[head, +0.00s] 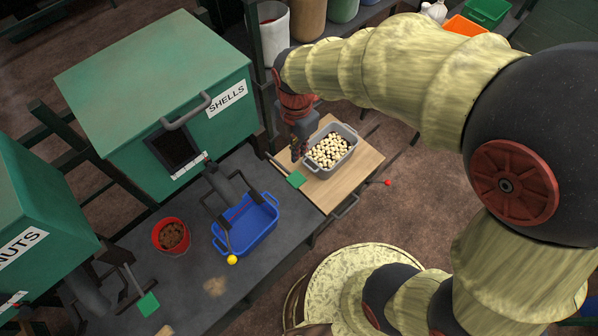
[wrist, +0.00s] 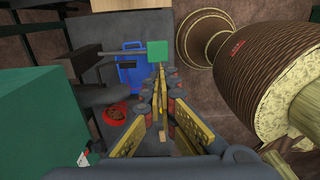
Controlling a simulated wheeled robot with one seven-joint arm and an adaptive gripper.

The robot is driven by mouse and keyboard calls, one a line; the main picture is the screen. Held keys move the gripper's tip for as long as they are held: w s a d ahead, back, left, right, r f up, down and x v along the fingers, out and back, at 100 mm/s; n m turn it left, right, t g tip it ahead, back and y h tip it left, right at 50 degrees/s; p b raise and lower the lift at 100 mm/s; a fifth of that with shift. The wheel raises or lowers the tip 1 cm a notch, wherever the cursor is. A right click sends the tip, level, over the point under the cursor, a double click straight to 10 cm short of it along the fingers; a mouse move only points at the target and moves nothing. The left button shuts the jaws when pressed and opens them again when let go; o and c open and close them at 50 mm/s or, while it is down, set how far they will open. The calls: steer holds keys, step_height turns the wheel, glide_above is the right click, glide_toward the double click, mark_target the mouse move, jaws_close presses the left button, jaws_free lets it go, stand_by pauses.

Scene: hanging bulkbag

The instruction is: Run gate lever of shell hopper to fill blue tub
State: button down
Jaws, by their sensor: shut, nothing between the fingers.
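The green shell hopper (head: 150,85) carries a SHELLS label, with its chute above the blue tub (head: 272,233). The blue tub stands on the dark bench and no fill is clear inside it; it also shows in the wrist view (wrist: 128,72). A lever with a green square paddle (head: 295,179) sticks out to the right of the chute; the paddle also shows in the wrist view (wrist: 157,51). My gripper (head: 298,155) points down, shut and empty, close to the paddle. Its fingertips (wrist: 160,72) appear just short of the paddle; contact cannot be told.
A grey bin (head: 350,158) of pale pieces stands on a wooden board beside my gripper. A red bucket (head: 160,246) of brown material is left of the tub. A dark frame with a yellow knob (head: 232,260) crosses the tub. The NUTS hopper (head: 35,215) is at left.

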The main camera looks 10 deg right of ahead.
mark_target(299, 182)
stand_by(0.3)
step_height(299, 182, down, 14)
stand_by(0.6)
steer(key=shift+f, duration=0.1)
steer(key=shift+s+d+f+t+y+b, duration=0.1)
steer(key=shift+s+f+t+y+b, duration=0.15)
steer(key=shift+f+b, duration=0.45)
steer(key=shift+s+d+f+t+y+b, duration=0.15)
steer(key=shift+f+t+b, duration=0.25)
steer(key=shift+b, duration=0.4)
step_height(299, 182, down, 5)
steer(key=b, duration=0.5)
steer(key=shift+r, duration=0.1)
step_height(299, 182, down, 3)
steer(key=shift+w+a+r+b, duration=0.1)
steer(key=shift+a+r+b, duration=0.1)
steer(key=shift+b, duration=1)
steer(key=shift+f, duration=0.15)
stand_by(2.5)
